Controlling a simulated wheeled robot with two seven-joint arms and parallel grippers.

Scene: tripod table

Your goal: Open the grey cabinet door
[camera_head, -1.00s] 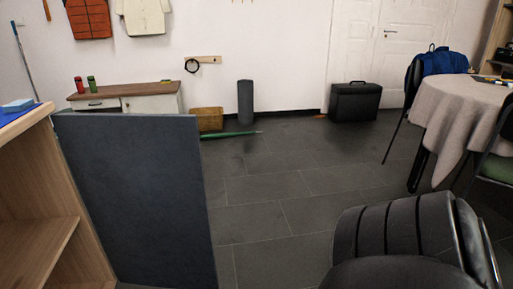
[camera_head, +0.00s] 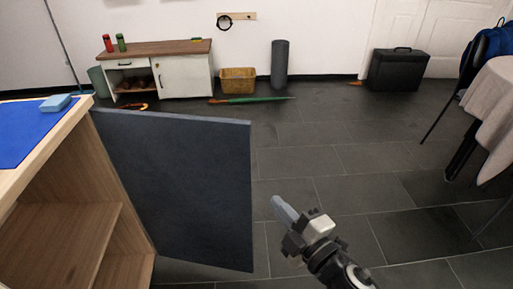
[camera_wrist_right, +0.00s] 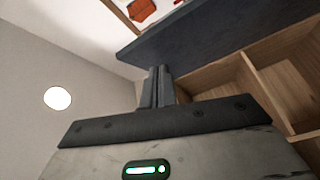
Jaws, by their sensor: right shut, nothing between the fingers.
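The grey cabinet door (camera_head: 180,185) stands swung out from the light wooden cabinet (camera_head: 75,215), in the left half of the head view. The cabinet's shelves show beside it. My right gripper (camera_head: 278,204) is to the right of the door's free edge, apart from it in the picture, with its fingers shut and empty. In the right wrist view the shut fingers (camera_wrist_right: 157,74) point up toward the dark door (camera_wrist_right: 200,32), and the open cabinet shelves (camera_wrist_right: 280,75) are to the right. Any gap in depth between fingers and door is unclear. My left gripper is not in view.
A blue mat (camera_head: 28,128) and a light blue block (camera_head: 57,103) lie on the cabinet top. A low white sideboard (camera_head: 184,76), a basket (camera_head: 238,80) and a black case (camera_head: 396,70) stand at the back. A clothed table (camera_head: 497,105) is at right. The middle floor is clear.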

